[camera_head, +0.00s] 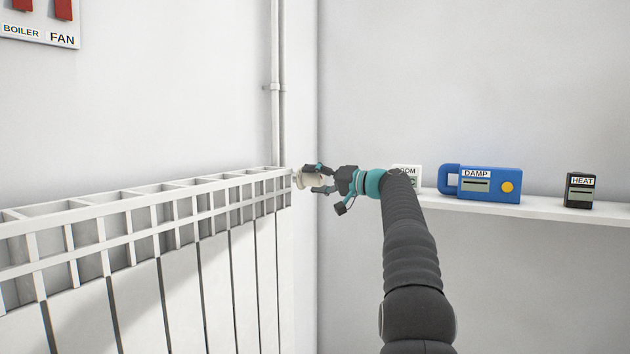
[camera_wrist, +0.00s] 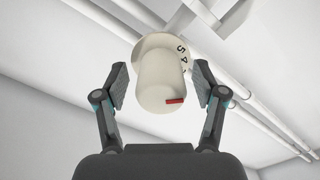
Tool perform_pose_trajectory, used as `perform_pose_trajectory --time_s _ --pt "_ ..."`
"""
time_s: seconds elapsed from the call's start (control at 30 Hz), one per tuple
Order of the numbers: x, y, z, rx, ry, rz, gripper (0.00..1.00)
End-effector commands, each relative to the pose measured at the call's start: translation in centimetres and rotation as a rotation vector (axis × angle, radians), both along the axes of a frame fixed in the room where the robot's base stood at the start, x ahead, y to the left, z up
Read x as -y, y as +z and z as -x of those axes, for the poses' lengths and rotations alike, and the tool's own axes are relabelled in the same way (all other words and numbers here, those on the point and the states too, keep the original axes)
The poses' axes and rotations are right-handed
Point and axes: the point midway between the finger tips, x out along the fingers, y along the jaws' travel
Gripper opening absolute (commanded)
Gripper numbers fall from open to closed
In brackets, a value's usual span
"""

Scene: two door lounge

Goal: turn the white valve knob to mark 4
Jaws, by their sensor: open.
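The white valve knob (camera_wrist: 160,80) shows in the wrist view as a cream cylinder with a red mark near its lower right end. Behind it is a collar with printed numbers; 5 and 4 are readable, and another by the red mark's side is partly hidden. In the head view the knob (camera_head: 309,180) is at the radiator's right end. My gripper (camera_wrist: 160,85) is open, with one finger on each side of the knob and visible gaps between. It also shows in the head view (camera_head: 318,179), reaching the knob from the right.
A white radiator (camera_head: 150,205) runs along the left wall, with a vertical pipe (camera_head: 277,110) behind its right end. A shelf (camera_head: 540,207) at right holds a blue DAMP meter (camera_head: 487,185), a dark HEAT meter (camera_head: 581,191) and a partly hidden white device (camera_head: 407,171).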

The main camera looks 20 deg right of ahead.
Motion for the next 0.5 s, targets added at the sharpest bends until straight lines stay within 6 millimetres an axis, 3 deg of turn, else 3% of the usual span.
perform_pose_trajectory --time_s 0.17,0.5 --pt "1.3 0.1 1.5 0.0 -0.003 0.0 0.7" --pt "5.4 0.1 6.7 0.0 -0.004 0.001 0.7"
